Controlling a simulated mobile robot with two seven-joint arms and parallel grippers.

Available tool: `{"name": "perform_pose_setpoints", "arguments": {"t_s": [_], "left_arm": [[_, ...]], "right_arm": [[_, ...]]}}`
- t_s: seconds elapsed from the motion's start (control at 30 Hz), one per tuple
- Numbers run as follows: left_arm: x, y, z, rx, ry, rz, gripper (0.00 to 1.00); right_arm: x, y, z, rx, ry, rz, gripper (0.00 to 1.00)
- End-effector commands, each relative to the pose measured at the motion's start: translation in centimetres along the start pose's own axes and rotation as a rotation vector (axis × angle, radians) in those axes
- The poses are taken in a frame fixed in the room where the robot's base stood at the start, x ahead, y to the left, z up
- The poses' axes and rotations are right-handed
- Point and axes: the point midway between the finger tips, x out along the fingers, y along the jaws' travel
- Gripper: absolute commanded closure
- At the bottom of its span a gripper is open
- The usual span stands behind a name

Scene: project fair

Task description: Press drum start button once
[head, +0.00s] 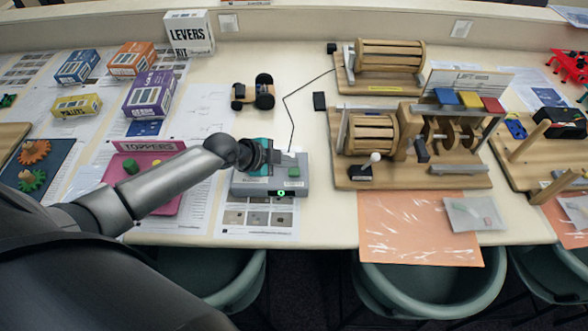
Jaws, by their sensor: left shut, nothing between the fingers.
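A grey control box (303,190) sits on the front of the table. It has a green button (293,171) on its top right and a small lit green lamp (281,193) on its front face. My left gripper (275,158) is shut and empty over the left and back part of the box, to the left of the green button. The gripper hides part of the box top, and I cannot tell whether it touches anything there. A black cable (289,115) runs from the box to a wooden drum (390,55) at the back. My right gripper is out of view.
A wooden stand (410,183) with another drum (368,134) and a white-knobbed lever (375,158) stands to the right. A small wheeled car (253,93) is behind the box. A pink tray (168,207) lies left. Chairs (430,290) stand along the front edge.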

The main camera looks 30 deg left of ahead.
Motion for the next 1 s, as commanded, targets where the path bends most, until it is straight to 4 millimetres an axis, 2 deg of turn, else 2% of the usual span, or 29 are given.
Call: {"name": "perform_pose_setpoints", "arguments": {"t_s": [0.17,1.0], "left_arm": [[0.5,0.32,0.4,0.0,-0.001,-0.001,1.0],[0.86,0.63,0.67,0.0,-0.001,0.0,1.0]], "right_arm": [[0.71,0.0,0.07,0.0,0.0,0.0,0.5],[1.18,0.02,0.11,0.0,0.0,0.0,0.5]]}}
